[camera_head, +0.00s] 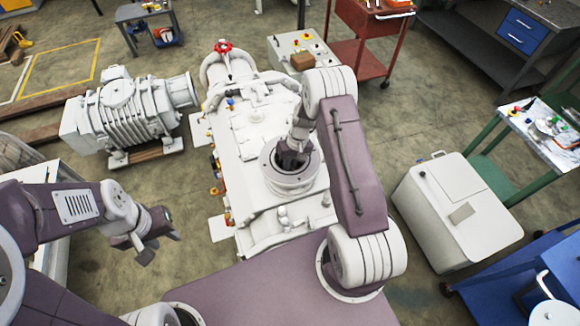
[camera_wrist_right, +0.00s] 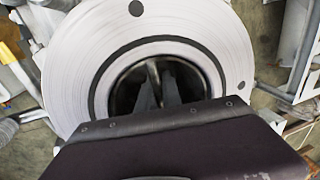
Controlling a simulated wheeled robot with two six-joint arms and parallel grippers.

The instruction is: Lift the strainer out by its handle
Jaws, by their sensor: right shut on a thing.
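The white machine's round flanged port (camera_head: 268,172) sits at the middle of the head view, and its pale flange ring (camera_wrist_right: 70,70) fills much of the right wrist view. My right gripper (camera_head: 290,160) reaches down into this port. In the right wrist view its dark fingers (camera_wrist_right: 158,92) are inside the dark opening, shut on a thin upright piece, the strainer's handle (camera_wrist_right: 153,72). The rest of the strainer is hidden in the port. My left gripper (camera_head: 155,246) is open and empty, above the floor left of the machine.
A ribbed white pump (camera_head: 120,108) stands left of the machine. A white cabinet (camera_head: 462,215) stands on the right, near a green-framed table (camera_head: 545,125). A red cart (camera_head: 352,30) is at the back. Bare floor shows between the machine and the cabinet.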

